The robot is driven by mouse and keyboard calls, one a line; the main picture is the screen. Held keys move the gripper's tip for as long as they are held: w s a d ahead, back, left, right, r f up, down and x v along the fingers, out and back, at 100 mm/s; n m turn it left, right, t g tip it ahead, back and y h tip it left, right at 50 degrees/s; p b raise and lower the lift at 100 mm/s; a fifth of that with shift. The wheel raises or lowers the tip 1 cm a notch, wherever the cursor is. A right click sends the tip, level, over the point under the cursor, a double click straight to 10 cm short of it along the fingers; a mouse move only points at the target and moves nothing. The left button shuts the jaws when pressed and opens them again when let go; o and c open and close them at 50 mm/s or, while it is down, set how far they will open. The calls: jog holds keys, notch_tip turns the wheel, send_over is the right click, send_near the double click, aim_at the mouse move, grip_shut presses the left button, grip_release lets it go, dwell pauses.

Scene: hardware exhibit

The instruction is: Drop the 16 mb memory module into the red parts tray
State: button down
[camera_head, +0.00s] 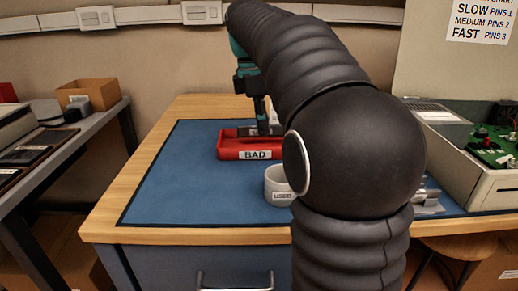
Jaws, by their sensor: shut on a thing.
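The red parts tray (225,150) stands on the blue mat, with a white label reading BAD on its front. My gripper (262,122) points down over the tray and is shut on a thin dark piece, which I take for the memory module (272,131). The piece shows at the fingertips, at about the tray's opening. I cannot tell whether it touches the tray. Its markings are too small to read, and my arm hides what lies to the right of the tray.
A white labelled cup (277,187) stands on the blue mat (190,185), in front of the tray and partly behind my arm. An open case with a green board (492,147) is at the right. The mat's left part is clear. A separate grey table (60,150) stands at the left.

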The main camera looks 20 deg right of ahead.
jog(key=c, duration=1.2)
grip_release()
jog(key=r, duration=0.5)
jog(key=a+r, duration=0.1)
jog(key=r, duration=0.1)
jog(key=shift+w+r, duration=0.15)
jog(key=shift+w, duration=0.05)
jog(key=shift+s, duration=0.1)
